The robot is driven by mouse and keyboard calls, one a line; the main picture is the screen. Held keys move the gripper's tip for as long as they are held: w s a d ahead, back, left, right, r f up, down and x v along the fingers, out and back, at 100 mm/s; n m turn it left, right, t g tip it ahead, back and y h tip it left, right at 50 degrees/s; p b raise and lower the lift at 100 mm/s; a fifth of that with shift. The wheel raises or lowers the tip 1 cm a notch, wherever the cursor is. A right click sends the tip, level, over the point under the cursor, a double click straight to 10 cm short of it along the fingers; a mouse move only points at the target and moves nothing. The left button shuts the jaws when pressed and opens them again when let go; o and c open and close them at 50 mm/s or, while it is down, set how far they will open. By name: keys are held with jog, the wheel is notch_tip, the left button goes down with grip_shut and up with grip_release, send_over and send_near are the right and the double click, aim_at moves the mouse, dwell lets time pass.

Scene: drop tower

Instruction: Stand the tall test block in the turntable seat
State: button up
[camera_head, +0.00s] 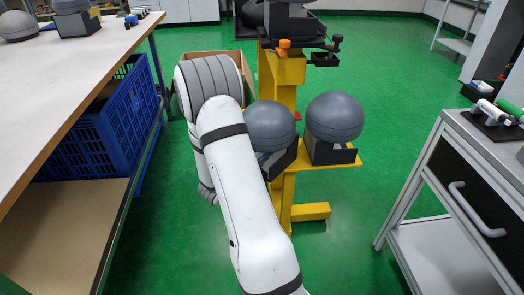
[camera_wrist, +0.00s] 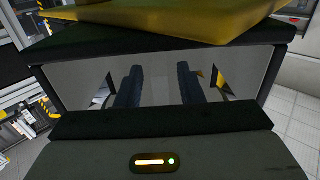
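I cannot make out a tall test block in either view. I cannot tell which part is the turntable seat. My gripper (camera_wrist: 159,88) shows in the wrist view as two dark fingers standing apart, with a plain grey surface seen between and around them. Nothing clearly sits between the fingers. A yellow plate (camera_wrist: 170,25) crosses the top of that view, close to the fingers. In the head view my gripper is hidden; my white arm covers the space left of the yellow tower (camera_head: 285,80).
The tower's yellow shelf carries two grey domes, a left one (camera_head: 270,126) and a right one (camera_head: 334,116), in black holders. A workbench (camera_head: 60,75) with a blue crate (camera_head: 95,140) beneath is at left. A grey drawer cart (camera_head: 478,180) is at right. Green floor between is clear.

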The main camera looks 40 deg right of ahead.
jog(key=p+v, duration=0.3)
jog(key=v, duration=0.8)
jog(key=w+a+r+n+t+y, duration=0.3)
jog(key=w+a+n+t+y, duration=0.2)
jog(key=w+a+y, duration=0.45)
jog(key=s+a+r+n+g+y, duration=0.2)
jog(key=s+a+r+n+y, duration=0.1)
jog(key=s+a+n+y, duration=0.1)
jog(key=s+a+r+n+g+y, duration=0.1)
jog(key=s+a+r+n+y, duration=0.2)
jog(key=s, duration=0.6)
jog(key=a+y, duration=0.2)
jog(key=a, duration=0.1)
jog(key=shift+s+a+n+g, duration=0.35)
jog(key=shift+n+g, duration=0.05)
jog(key=shift+o, duration=0.5)
jog(key=s+d+r+n+g, duration=0.1)
jog(key=s+g, duration=0.1)
jog(key=s, duration=0.4)
jog(key=s+d+r+n+g, duration=0.1)
jog(key=s+g, duration=0.1)
jog(key=s, duration=0.4)
jog(key=shift+s+d+r+n+h, duration=0.2)
jog(key=shift+d+n+h, duration=0.15)
jog(key=shift+h, duration=0.1)
